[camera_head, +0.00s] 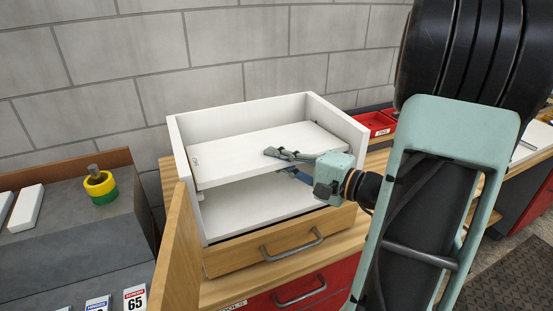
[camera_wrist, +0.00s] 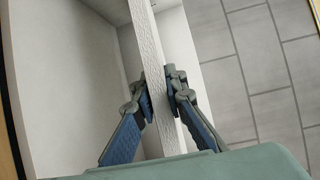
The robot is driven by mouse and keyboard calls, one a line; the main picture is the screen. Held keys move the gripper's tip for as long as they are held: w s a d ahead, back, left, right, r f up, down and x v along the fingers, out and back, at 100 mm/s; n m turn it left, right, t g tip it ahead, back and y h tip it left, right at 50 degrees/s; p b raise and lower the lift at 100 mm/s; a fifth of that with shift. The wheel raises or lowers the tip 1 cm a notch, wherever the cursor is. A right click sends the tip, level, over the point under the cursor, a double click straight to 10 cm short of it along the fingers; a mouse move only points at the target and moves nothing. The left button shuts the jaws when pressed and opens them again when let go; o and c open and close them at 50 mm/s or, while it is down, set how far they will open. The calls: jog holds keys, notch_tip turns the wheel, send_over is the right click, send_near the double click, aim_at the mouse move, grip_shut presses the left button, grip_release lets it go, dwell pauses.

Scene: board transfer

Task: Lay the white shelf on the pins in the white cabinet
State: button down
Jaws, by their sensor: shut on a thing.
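The white cabinet (camera_head: 179,165) stands open on the wooden bench, its roofless interior facing me. The white shelf (camera_head: 236,158) is inside it, about mid-height and looking roughly level, with clear space below. My gripper (camera_head: 286,163) reaches in from the right and is shut on the shelf's front edge, one finger above and one below. In the wrist view my gripper (camera_wrist: 160,98) pinches the shelf's edge (camera_wrist: 148,55) between its two pads. The pins are hidden or too small to make out, so I cannot tell whether the shelf touches them.
The cabinet's wooden door (camera_head: 178,250) stands open at the left. A wooden drawer (camera_head: 290,245) sits below the interior. A grey surface with a yellow-green roll (camera_head: 101,187) is at the left. A red bin (camera_head: 375,123) stands behind at the right. A block wall backs the cabinet.

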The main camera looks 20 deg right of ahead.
aim_at(291, 165)
dwell(0.3)
jog(key=c, duration=1.9)
grip_release()
jog(key=shift+o, duration=0.3)
jog(key=shift+f, duration=0.1)
jog(key=shift+b+v, duration=0.75)
jog(key=shift+v, duration=0.45)
jog(key=shift+s+d, duration=0.15)
jog(key=shift+s, duration=0.2)
